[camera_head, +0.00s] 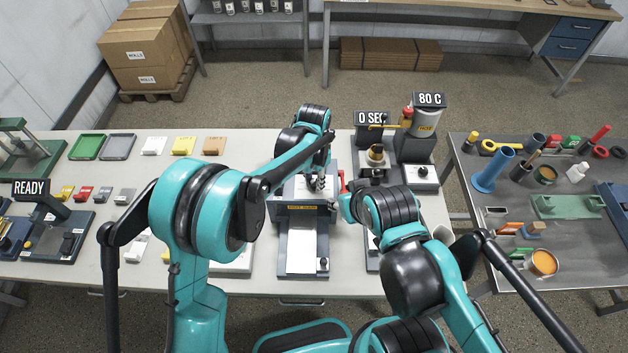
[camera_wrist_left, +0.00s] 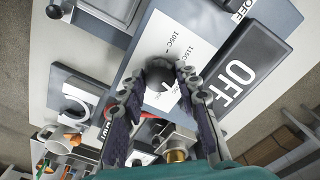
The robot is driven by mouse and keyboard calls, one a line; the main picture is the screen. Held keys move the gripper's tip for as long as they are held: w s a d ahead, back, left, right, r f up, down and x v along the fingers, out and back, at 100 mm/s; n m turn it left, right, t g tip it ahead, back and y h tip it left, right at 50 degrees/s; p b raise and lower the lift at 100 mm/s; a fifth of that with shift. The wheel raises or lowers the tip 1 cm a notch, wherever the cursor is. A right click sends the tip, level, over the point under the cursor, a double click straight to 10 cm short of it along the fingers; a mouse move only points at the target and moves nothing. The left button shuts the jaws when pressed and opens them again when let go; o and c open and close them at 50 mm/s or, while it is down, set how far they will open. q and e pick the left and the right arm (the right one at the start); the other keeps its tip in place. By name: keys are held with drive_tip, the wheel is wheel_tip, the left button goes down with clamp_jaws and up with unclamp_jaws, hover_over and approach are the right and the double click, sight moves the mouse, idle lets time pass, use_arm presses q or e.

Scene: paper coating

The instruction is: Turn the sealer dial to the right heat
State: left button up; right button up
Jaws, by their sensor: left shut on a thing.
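The heat sealer (camera_head: 302,240) stands at the front middle of the table, a grey machine with a white bed. My left gripper (camera_head: 318,184) is over its rear part, pointing down. In the left wrist view the dark round dial (camera_wrist_left: 160,76) lies between the fingertips of my left gripper (camera_wrist_left: 163,72), which is shut on it. A white scale plate (camera_wrist_left: 187,50) with marks reading 105C and 115C lies around the dial. A dark display (camera_wrist_left: 238,80) beside it reads OFF. The dial's pointer is too blurred to read.
A READY unit (camera_head: 31,188) is at far left. Trays and small blocks cover the table's left; a side table (camera_head: 520,218) holds tools.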

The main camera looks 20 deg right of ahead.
sight(314, 182)
use_arm(q)
drive_tip(key=n+b, duration=0.1)
drive_tip(key=n, duration=0.2)
drive_tip(key=shift+n+b, duration=0.55)
drive_tip(key=shift+n, duration=1.25)
drive_tip(key=o, duration=1.2)
drive_tip(key=shift+c, duration=0.2)
wheel_tip(314, 182, up, 12)
